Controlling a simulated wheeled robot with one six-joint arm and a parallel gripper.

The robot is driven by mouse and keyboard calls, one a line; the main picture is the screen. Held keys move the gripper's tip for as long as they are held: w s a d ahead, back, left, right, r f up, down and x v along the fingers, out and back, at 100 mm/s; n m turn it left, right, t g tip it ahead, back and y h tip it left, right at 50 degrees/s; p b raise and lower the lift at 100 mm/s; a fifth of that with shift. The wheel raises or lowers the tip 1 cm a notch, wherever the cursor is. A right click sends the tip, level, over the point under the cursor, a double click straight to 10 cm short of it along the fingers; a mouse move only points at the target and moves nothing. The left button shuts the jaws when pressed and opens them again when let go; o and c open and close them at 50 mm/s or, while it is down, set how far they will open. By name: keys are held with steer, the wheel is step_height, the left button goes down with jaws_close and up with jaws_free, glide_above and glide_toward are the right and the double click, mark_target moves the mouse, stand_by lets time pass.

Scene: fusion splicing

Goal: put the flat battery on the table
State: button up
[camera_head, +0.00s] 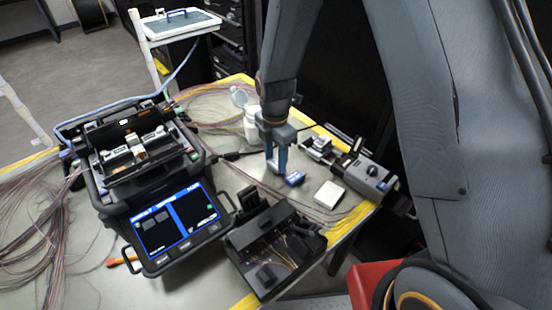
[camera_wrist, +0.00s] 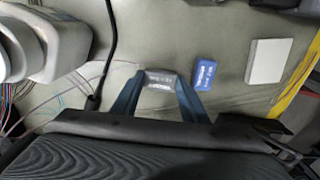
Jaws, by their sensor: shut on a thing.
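My gripper (camera_head: 276,167) is low over the table (camera_head: 255,170), behind the black tray in the head view. In the wrist view my gripper (camera_wrist: 160,80) has its two dark blue fingers on either side of a small grey block, which I take to be the flat battery (camera_wrist: 160,79). It is gripped at the fingertips. I cannot tell whether it touches the table. In the head view the fingers mostly hide it. A blue box (camera_wrist: 205,74) lies just right of the right finger; it also shows in the head view (camera_head: 294,179).
A white box (camera_head: 329,195) lies right of the blue one. A grey device (camera_head: 370,177) stands farther right, and a white bottle (camera_head: 251,125) behind left. The black tray (camera_head: 275,248) is in front, the splicer (camera_head: 150,190) at left. Loose fibres and a black cable (camera_wrist: 108,50) lie nearby.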

mark_target(276, 163)
steer(key=shift+f, duration=0.25)
steer(key=shift+f, duration=0.1)
steer(key=o, duration=1.1)
step_height(276, 163, up, 12)
steer(key=b, duration=0.2)
steer(key=shift+b, duration=0.35)
steer(key=s+d+m, duration=0.5)
steer(key=m, duration=0.3)
steer(key=s+d+m, duration=0.5)
steer(key=m, duration=0.3)
steer(key=s+d+m, duration=0.5)
steer(key=m, duration=0.3)
steer(key=shift+s+r+m+t, duration=0.1)
steer(key=shift+r+m+t, duration=0.3)
